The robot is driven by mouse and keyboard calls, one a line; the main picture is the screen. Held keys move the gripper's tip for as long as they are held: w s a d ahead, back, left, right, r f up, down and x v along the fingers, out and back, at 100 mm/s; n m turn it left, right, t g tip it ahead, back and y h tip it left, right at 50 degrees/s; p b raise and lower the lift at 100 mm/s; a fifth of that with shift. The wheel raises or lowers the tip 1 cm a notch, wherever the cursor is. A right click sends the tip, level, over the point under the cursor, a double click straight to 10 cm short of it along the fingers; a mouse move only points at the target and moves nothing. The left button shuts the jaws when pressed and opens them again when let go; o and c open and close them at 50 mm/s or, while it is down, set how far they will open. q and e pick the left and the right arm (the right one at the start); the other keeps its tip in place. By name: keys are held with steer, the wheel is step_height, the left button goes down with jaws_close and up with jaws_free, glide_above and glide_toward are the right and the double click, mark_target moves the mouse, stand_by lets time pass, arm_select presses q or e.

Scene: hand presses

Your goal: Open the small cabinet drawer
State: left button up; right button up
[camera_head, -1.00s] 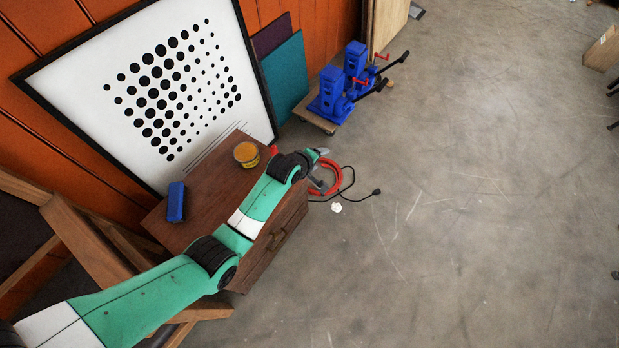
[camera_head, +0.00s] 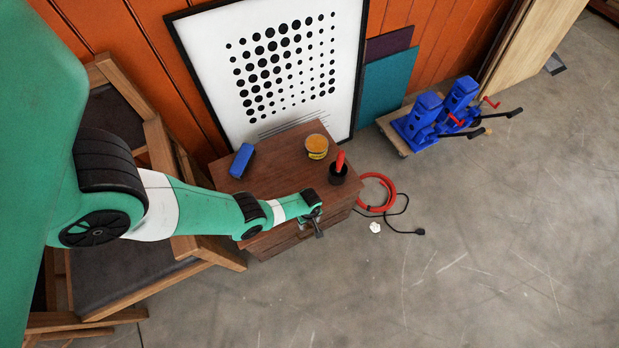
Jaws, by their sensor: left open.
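The small brown wooden cabinet (camera_head: 275,171) stands against the wall in the lower middle of the head view. Its drawer front (camera_head: 285,238) faces the open floor and looks closed, though my arm hides part of it. My left gripper (camera_head: 318,231) is open at the front of the cabinet, close to the drawer handle. The handle is mostly hidden behind the gripper, and I cannot tell whether they touch. My right gripper is not in view.
On the cabinet top are a blue block (camera_head: 242,160), a yellow tin (camera_head: 317,146) and a black cup with a red item (camera_head: 338,172). A wooden chair (camera_head: 210,250) stands left. Floor in front is clear.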

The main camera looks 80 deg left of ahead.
mark_target(309, 227)
arm_select(q)
step_height(309, 227, down, 7)
steer(key=b, duration=0.5)
steer(key=shift+f, duration=0.15)
jaws_close()
stand_by(1.0)
